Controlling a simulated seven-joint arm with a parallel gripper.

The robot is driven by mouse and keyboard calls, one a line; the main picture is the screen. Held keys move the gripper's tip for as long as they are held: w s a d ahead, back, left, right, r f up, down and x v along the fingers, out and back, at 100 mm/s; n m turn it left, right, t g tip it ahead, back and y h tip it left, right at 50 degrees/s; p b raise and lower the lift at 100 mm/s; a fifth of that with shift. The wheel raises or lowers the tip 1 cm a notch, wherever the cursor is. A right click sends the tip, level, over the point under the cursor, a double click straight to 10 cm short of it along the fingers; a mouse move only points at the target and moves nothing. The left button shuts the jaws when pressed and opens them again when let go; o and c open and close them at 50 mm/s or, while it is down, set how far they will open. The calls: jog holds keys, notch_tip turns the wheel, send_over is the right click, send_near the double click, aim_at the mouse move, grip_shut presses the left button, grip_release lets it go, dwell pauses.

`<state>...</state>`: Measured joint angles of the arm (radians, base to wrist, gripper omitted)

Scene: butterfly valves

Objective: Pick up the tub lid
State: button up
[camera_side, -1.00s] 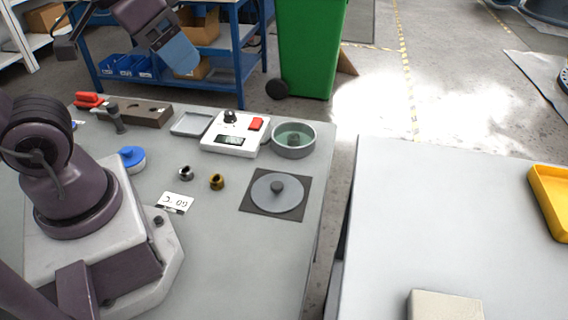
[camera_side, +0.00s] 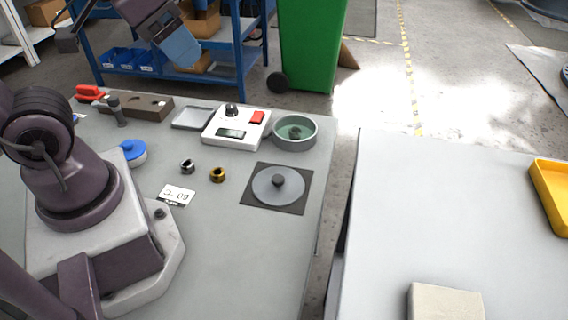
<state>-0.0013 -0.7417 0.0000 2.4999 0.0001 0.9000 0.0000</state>
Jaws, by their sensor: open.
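A round grey lid with a dark knob (camera_side: 278,183) lies flat on a dark square mat (camera_side: 299,205) near the right edge of the grey table. A round grey tub (camera_side: 294,143) with a greenish inside stands open behind it, with a dark knob-like piece inside. My gripper (camera_side: 186,56) is high at the upper left, over the far side of the table, well away from the lid. It is open, with nothing seen in it; its fingertips are small and hard to make out.
A white scale (camera_side: 231,133) with a red button stands left of the tub, beside a grey tray (camera_side: 193,118). Two small nuts, a label card (camera_side: 176,195) and a blue-capped jar (camera_side: 134,153) lie further left. A second table (camera_side: 450,220) is to the right, past a gap.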

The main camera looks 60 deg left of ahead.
jog(key=w+f+m+g, duration=0.1)
jog(key=w+f+g, duration=0.3)
jog(key=f, duration=0.2)
jog(key=m+g+y, duration=0.2)
jog(key=m, duration=1.5)
send_near(279, 178)
jog(key=f, duration=0.3)
jog(key=a+f, duration=0.1)
jog(key=f, duration=0.5)
jog(key=shift+s+a+f, duration=0.15)
jog(key=shift+s+a, duration=0.05)
jog(key=shift+a, duration=0.15)
jog(key=c, duration=1)
